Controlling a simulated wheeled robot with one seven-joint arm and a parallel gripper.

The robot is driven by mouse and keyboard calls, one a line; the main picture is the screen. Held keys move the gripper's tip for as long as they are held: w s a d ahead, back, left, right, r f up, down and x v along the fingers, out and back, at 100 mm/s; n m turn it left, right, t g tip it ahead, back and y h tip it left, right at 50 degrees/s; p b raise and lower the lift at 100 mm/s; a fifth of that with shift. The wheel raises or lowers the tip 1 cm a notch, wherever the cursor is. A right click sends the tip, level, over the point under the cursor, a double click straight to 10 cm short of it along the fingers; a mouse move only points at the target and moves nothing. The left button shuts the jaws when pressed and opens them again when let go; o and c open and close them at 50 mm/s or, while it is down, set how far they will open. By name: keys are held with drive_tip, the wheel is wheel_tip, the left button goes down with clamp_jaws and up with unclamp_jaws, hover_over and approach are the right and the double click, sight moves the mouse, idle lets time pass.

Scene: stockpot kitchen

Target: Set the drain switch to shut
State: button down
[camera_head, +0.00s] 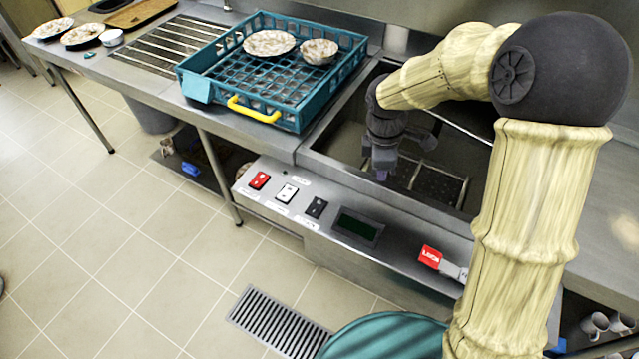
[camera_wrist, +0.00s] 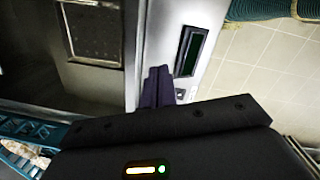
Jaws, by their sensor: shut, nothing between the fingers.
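The front control panel holds a red rocker switch (camera_head: 259,180), a white rocker switch (camera_head: 287,193) and a black rocker switch (camera_head: 316,208), left to right. Their labels are too small to read, so I cannot tell which is the drain switch or how it is set. My gripper (camera_head: 381,175) is shut and empty, pointing down over the sink basin, behind and to the right of the black switch and apart from it. In the wrist view, the closed fingers (camera_wrist: 157,72) show beside the panel's display (camera_wrist: 188,50); the gripper body hides most of the switches.
The teal rack (camera_head: 195,87), with a yellow handle (camera_head: 253,109) and dishes, stands left of the basin (camera_head: 345,140). A red tag (camera_head: 430,256) sits on the panel's right. The floor (camera_head: 150,260) in front is open, with a drain grate (camera_head: 278,322).

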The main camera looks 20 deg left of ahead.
drive_tip(key=s+d+r+m+t+y, duration=0.1)
drive_tip(key=s+d+r+m, duration=0.1)
drive_tip(key=s+d+m, duration=1.1)
drive_tip(key=d+m, duration=0.2)
drive_tip(key=m, duration=0.4)
drive_tip(key=shift+d+m+t, duration=0.3)
drive_tip(key=shift+d+t, duration=0.1)
